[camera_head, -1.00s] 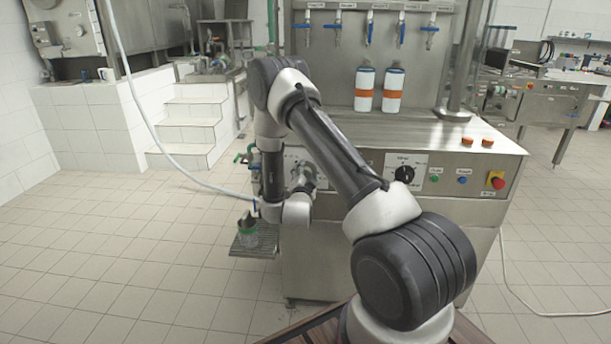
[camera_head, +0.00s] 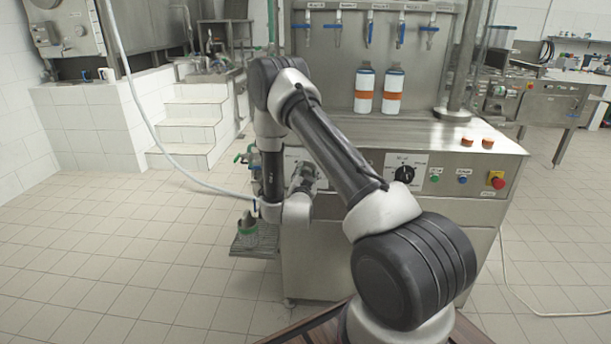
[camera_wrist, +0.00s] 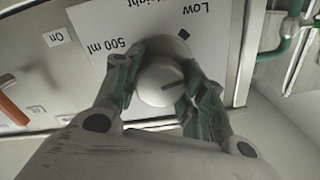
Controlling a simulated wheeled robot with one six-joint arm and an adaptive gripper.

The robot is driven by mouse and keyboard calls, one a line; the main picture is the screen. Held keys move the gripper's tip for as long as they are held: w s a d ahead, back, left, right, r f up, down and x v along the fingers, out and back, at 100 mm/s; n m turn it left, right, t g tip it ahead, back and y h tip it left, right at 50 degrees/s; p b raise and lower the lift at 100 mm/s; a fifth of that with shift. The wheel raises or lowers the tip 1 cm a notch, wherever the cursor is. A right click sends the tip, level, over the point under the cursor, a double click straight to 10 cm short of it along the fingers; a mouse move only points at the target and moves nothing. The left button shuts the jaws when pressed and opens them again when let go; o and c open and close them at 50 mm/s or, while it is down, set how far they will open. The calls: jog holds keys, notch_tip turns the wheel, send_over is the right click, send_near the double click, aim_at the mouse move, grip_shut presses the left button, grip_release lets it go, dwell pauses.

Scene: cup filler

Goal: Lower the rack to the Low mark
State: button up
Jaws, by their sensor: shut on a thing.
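My gripper (camera_wrist: 168,78) is shut on the knob, one green-padded finger on each side. In the head view my gripper (camera_head: 304,180) is at the machine's front, partly hidden by my arm. The rack (camera_head: 266,246) is a metal grate low at the machine's left side.
A green-and-clear cup (camera_head: 247,226) stands on the rack. Green piping (camera_wrist: 283,40) runs right of the panel in the wrist view. A white hose (camera_head: 150,130) hangs across the left. Two bottles (camera_head: 364,90) stand on the machine. The floor at left is clear.

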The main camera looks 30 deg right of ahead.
jog(key=n, duration=0.4)
jog(key=shift+n, duration=1.9)
jog(key=shift+n, duration=0.3)
jog(key=o, duration=1)
jog(key=shift+o, duration=0.2)
jog(key=shift+a, duration=0.1)
jog(key=v, duration=1.1)
jog(key=shift+s+a, duration=0.2)
jog(key=shift+s, duration=0.15)
